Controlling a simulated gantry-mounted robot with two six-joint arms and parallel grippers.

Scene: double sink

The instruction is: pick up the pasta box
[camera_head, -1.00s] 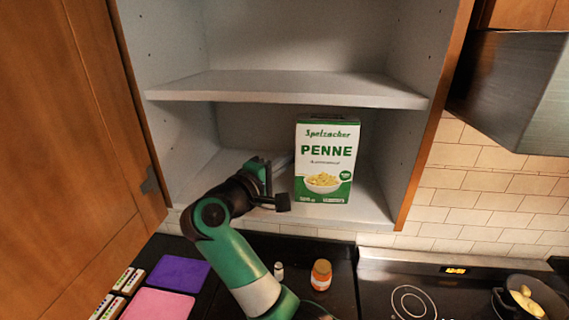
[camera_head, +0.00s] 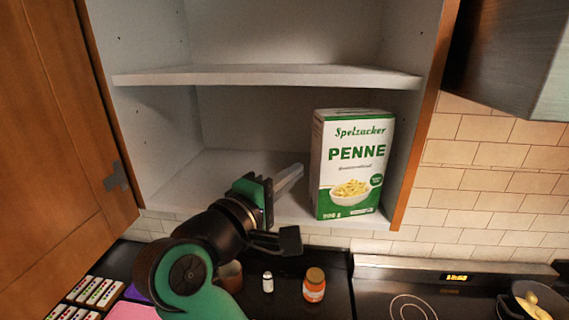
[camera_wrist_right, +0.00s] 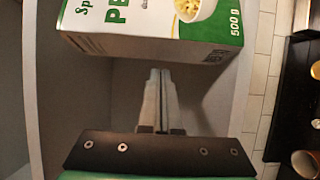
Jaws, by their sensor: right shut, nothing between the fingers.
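The pasta box (camera_head: 350,165) is white and green, printed "PENNE", and stands upright on the lower shelf of the open cabinet, near its right wall. In the right wrist view the box (camera_wrist_right: 150,25) lies just beyond the fingertips, its base edge facing the camera. My right gripper (camera_head: 290,178) is to the left of the box at the cabinet's front, its fingers pointing up and right into the shelf space. In the right wrist view its fingers (camera_wrist_right: 159,88) are together with nothing between them. They look apart from the box. My left gripper is not in view.
The upper shelf (camera_head: 270,76) is empty above the box. The cabinet door (camera_head: 50,130) stands open at left. An orange-labelled jar (camera_head: 314,285) and a small white bottle (camera_head: 267,282) stand on the counter below. A pot (camera_head: 532,300) sits on the stove at right.

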